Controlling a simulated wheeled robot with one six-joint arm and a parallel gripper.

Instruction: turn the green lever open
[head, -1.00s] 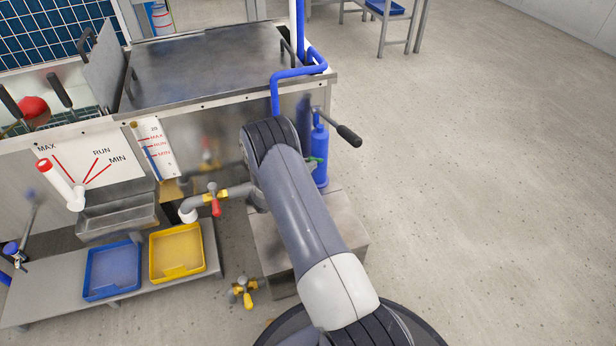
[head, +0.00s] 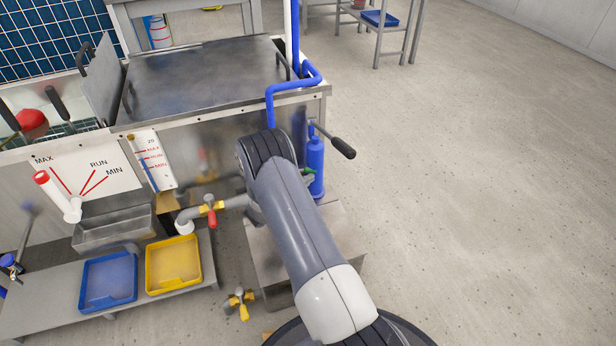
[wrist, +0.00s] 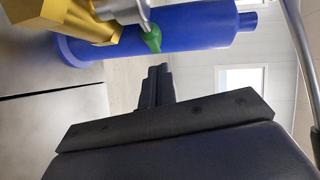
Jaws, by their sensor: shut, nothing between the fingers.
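The green lever (head: 309,171) shows as a small piece beside the blue cylinder (head: 316,160), mostly behind my arm in the head view. In the wrist view the green lever's tip (wrist: 152,40) hangs on a grey metal stem in front of the blue cylinder (wrist: 195,28), with a brass valve body (wrist: 85,18) to its left. My gripper (wrist: 159,72) is shut and empty, its fingertips just below the green tip in the picture. I cannot tell whether they touch. In the head view my gripper is hidden behind my arm.
A red-handled valve (head: 211,215) sits on the pipe to the left. A yellow-handled valve (head: 240,302) is low near the floor. A black-handled crank (head: 340,146) sticks out right of the cylinder. Blue (head: 108,303) and yellow trays (head: 173,290) lie on the low shelf. Floor at right is clear.

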